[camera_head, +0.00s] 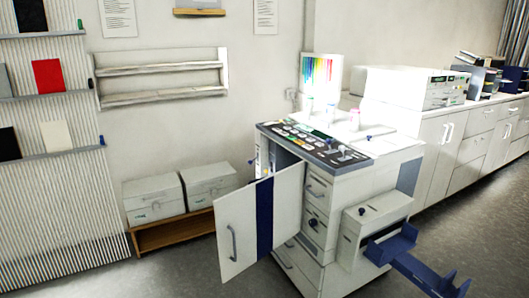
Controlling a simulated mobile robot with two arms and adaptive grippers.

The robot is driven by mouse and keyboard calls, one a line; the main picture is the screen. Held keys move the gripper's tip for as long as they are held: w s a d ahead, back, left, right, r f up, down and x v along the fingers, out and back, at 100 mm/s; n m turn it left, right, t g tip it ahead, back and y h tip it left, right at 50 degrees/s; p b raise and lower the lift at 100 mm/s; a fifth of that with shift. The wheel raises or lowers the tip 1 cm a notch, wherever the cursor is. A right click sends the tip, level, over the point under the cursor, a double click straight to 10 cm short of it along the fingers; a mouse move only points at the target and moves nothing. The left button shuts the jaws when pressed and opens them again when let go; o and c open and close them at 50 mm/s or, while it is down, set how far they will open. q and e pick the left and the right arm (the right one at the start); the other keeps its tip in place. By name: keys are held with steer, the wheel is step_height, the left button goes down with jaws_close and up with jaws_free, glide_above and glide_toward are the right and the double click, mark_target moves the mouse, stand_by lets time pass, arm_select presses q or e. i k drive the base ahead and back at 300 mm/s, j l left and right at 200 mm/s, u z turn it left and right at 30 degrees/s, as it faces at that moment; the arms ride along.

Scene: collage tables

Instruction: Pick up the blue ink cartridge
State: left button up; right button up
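A white printing machine (335,185) stands in the middle with a dark control panel (312,145) on top. Its front door (238,238) hangs open toward the left, with a grey handle and a dark blue vertical strip (265,215). The narrow opening behind the door shows small coloured parts (262,165), one yellowish, too small to make out. I cannot identify the blue ink cartridge for certain; the open door hides much of the inside. Neither of my grippers is in view.
A blue tray (420,268) sticks out at the machine's lower right. Two white boxes (152,198) sit on a low wooden shelf (175,236) by the wall. White cabinets (470,150) line the right side. Grey floor is free at lower left and right.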

mark_target(330, 114)
steer(key=i+j+u, duration=0.55)
steer(key=i+u, duration=0.5)
steer(key=i, duration=0.15)
steer(key=i+z, duration=0.2)
steer(key=i, duration=0.25)
steer(key=i+j+z, duration=0.2)
steer(key=i, duration=0.25)
steer(key=i+j+z, duration=0.25)
steer(key=i, duration=0.2)
steer(key=i+z, duration=0.25)
steer(key=z, duration=0.2)
steer(key=i+z, duration=0.25)
steer(key=z, duration=0.2)
steer(key=i+j+z, duration=0.1)
steer(key=z, duration=0.4)
steer(key=i+j+z, duration=0.25)
steer(key=z, duration=0.2)
steer(key=i+j+z, duration=0.2)
steer(key=z, duration=0.25)
steer(key=j, duration=0.1)
